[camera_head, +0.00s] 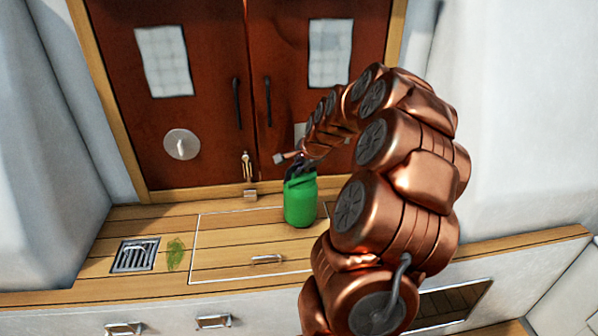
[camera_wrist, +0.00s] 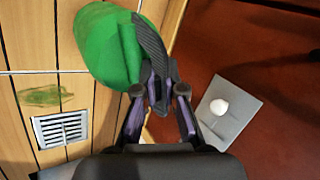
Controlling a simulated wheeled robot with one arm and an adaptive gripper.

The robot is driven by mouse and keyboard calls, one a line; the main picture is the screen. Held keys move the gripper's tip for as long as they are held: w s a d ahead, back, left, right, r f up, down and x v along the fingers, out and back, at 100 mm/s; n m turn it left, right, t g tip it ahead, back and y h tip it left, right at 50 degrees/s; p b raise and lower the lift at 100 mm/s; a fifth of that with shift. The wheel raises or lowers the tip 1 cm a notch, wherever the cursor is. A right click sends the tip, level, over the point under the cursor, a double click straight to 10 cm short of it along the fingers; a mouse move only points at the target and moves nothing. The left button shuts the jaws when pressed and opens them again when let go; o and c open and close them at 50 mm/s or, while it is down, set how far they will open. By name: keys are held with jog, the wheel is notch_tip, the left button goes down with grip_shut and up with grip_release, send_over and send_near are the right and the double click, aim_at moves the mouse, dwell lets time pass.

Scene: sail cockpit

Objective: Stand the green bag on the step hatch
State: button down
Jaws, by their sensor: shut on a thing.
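The green bag (camera_head: 301,203) is upright at the right part of the step hatch (camera_head: 225,245), a wooden panel with a pale outline and a small handle. Its base appears to be on or just above the hatch; I cannot tell whether it touches. My gripper (camera_head: 296,171) is at the bag's top, partly hidden by my copper arm. In the wrist view the green bag (camera_wrist: 108,45) fills the upper left, with its dark strap (camera_wrist: 152,48) between the fingers of my gripper (camera_wrist: 160,95). The fingers are shut on the strap.
Red-brown double doors (camera_head: 190,110) with dark handles stand behind the step. A metal vent grille (camera_head: 135,256) and a green stain (camera_head: 175,254) are left of the hatch. A brass latch (camera_head: 248,175) hangs at the door sill. The hatch's left part is clear.

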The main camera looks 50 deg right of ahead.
jog(key=shift+f, duration=0.85)
jog(key=c, duration=1.3)
grip_release()
jog(key=shift+r, duration=0.1)
